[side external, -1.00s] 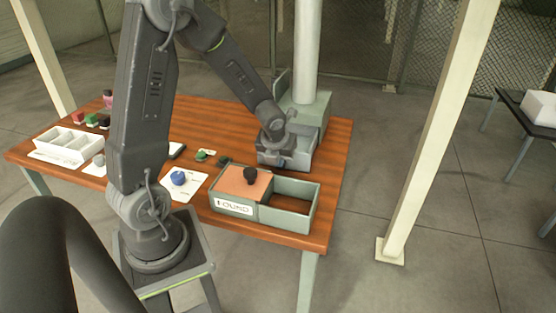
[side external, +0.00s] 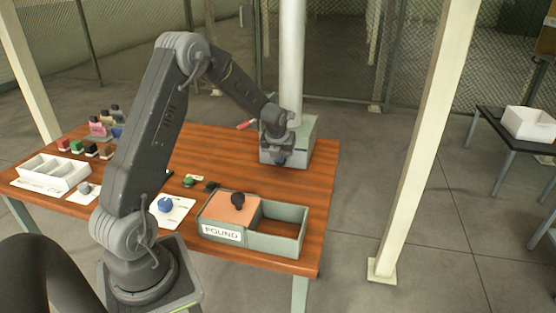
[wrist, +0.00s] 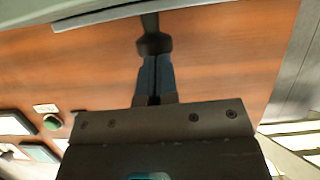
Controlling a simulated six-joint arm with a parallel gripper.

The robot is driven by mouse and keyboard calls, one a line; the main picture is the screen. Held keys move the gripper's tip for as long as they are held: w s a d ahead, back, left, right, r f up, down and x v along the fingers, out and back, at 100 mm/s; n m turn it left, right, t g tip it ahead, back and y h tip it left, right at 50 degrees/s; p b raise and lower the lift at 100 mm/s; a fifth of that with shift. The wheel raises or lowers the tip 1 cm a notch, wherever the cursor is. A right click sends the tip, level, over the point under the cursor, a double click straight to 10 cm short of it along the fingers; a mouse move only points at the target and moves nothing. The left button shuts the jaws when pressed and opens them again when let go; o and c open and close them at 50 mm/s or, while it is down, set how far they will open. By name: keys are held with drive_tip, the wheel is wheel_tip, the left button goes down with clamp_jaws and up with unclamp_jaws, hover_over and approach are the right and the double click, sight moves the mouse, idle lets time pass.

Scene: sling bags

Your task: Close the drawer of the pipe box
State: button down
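The pipe box (side external: 304,138) is a grey-green box at the foot of the white pipe (side external: 292,60), on the table's far right. Its drawer front (side external: 296,162) is partly hidden by my gripper (side external: 280,158). No open drawer interior shows, so the drawer looks in or nearly in. In the wrist view my gripper's blue-grey fingers (wrist: 154,72) are together with only a thin dark line between them. Their tips meet or nearly meet a dark knob (wrist: 153,43) on the grey drawer edge (wrist: 110,14). Nothing shows between the fingers.
A white divided tray (side external: 50,172) and several small items lie left. Bare wood (side external: 215,148) lies left of the pipe box.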

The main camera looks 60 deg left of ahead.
drive_tip(key=shift+w, duration=0.1)
idle(0.3)
drive_tip(key=shift+r, duration=0.4)
drive_tip(key=s+d+r+n, duration=0.3)
drive_tip(key=d+r+n, duration=0.1)
drive_tip(key=d+r, duration=0.25)
drive_tip(key=s+d+r+n, duration=0.3)
drive_tip(key=d+r, duration=0.2)
drive_tip(key=r, duration=0.3)
drive_tip(key=s+d+r+n+t+h, duration=0.1)
drive_tip(key=s+d+r+n, duration=0.1)
drive_tip(key=s+d+n, duration=0.6)
drive_tip(key=s+d+r+n+t+h, duration=0.1)
drive_tip(key=s+d+n+h, duration=0.1)
drive_tip(key=s+d+n, duration=0.6)
drive_tip(key=s+n, duration=0.3)
drive_tip(key=shift+d+r+n+t, duration=0.3)
drive_tip(key=shift+r+n, duration=0.1)
drive_tip(key=shift+w, duration=0.1)
